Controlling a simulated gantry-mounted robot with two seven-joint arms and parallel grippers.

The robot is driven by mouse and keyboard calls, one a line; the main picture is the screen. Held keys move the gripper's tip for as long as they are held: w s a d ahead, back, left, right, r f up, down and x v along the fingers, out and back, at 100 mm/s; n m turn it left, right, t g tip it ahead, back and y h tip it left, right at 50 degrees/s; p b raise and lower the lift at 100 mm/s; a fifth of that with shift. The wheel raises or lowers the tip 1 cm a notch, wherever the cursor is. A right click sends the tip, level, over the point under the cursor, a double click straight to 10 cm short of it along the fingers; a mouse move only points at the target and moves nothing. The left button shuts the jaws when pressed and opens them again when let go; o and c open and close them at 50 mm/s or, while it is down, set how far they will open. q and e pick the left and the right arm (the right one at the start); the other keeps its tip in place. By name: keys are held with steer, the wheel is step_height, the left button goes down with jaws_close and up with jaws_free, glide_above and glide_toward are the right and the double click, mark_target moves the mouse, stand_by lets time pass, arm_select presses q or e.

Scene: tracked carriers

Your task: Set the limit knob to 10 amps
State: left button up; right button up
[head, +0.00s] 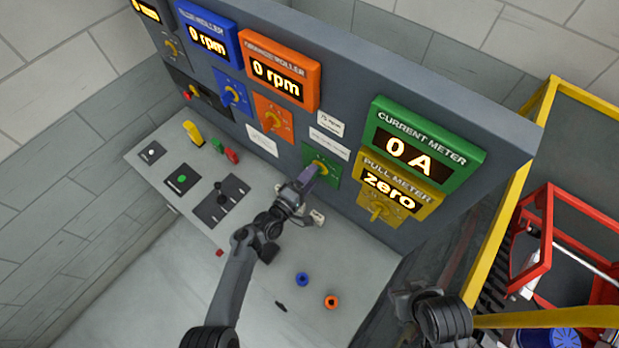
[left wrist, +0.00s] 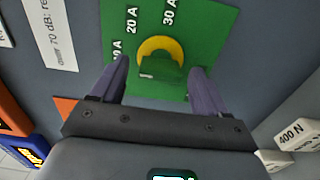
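The limit knob (left wrist: 162,68) is green on a yellow disc, set on a green plate (left wrist: 215,30) on the upright panel. The plate carries the marks 20 A and 30 A, and a lower mark partly hidden by a finger. My left gripper (left wrist: 158,88) is open, with one finger on each side of the knob and gaps visible. In the head view the left gripper (head: 306,182) is at the green plate (head: 330,178). The green current meter (head: 415,145) reads 0 A. My right gripper (head: 403,295) is at the lower right, away from the panel, its fingers unclear.
The yellow pull meter (head: 398,187) reads zero. Blue and orange roller meters (head: 280,75) read 0 rpm. The desk has a black lever plate (head: 221,200), and blue (head: 302,279) and orange rings (head: 331,301). White weights (left wrist: 300,135) lie at the right. A red frame (head: 545,235) stands right.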

arm_select(q)
steer(key=v, duration=1)
steer(key=shift+s+a, duration=0.25)
steer(key=shift+s, duration=0.05)
stand_by(0.4)
